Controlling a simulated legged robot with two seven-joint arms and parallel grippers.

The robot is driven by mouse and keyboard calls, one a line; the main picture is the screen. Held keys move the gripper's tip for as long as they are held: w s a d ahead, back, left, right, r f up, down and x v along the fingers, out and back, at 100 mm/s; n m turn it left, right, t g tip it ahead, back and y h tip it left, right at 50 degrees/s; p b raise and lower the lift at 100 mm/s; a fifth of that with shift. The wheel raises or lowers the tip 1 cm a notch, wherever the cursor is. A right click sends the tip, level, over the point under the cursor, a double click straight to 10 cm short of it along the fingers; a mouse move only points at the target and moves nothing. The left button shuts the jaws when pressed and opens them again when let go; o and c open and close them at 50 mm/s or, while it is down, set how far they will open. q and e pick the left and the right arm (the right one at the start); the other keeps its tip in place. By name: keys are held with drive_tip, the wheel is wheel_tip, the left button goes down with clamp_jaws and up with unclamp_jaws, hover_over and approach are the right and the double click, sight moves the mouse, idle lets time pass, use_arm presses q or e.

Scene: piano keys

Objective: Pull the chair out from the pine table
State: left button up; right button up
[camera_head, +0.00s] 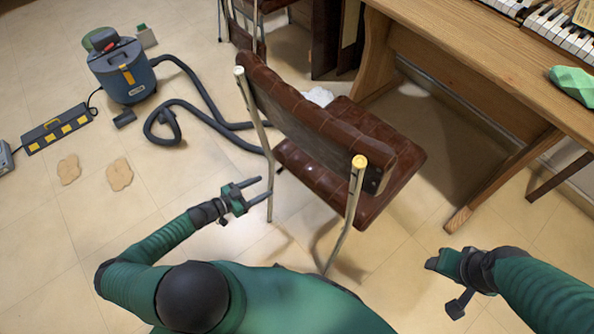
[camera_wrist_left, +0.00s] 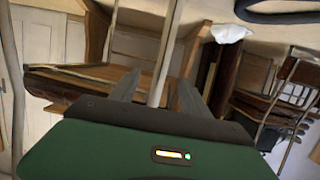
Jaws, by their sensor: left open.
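The chair (camera_head: 330,150) has a brown padded seat and backrest on metal legs and stands upright, its seat partly toward the pine table (camera_head: 480,60). My left gripper (camera_head: 266,188) is open beside the chair's left metal post (camera_head: 258,125). In the left wrist view, that post (camera_wrist_left: 167,50) runs upright between the two spread fingers (camera_wrist_left: 157,90); I cannot tell whether they touch it. My right gripper (camera_head: 447,285) is low over the floor, right of the chair and apart from it; its finger opening is unclear.
A blue vacuum cleaner (camera_head: 124,72) with a dark hose (camera_head: 195,105) lies left of the chair. A power strip (camera_head: 57,130) and two tan patches (camera_head: 119,174) are on the floor. Piano keys (camera_head: 548,22) and a green object (camera_head: 574,84) are at upper right. Floor nearer me is mostly clear.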

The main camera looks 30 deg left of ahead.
use_arm(q)
drive_tip(key=f+b+v, duration=0.1)
drive_tip(key=v, duration=0.6)
drive_tip(key=shift+s+f, duration=0.3)
drive_tip(key=shift+f, duration=0.05)
drive_tip(key=shift+r, duration=0.1)
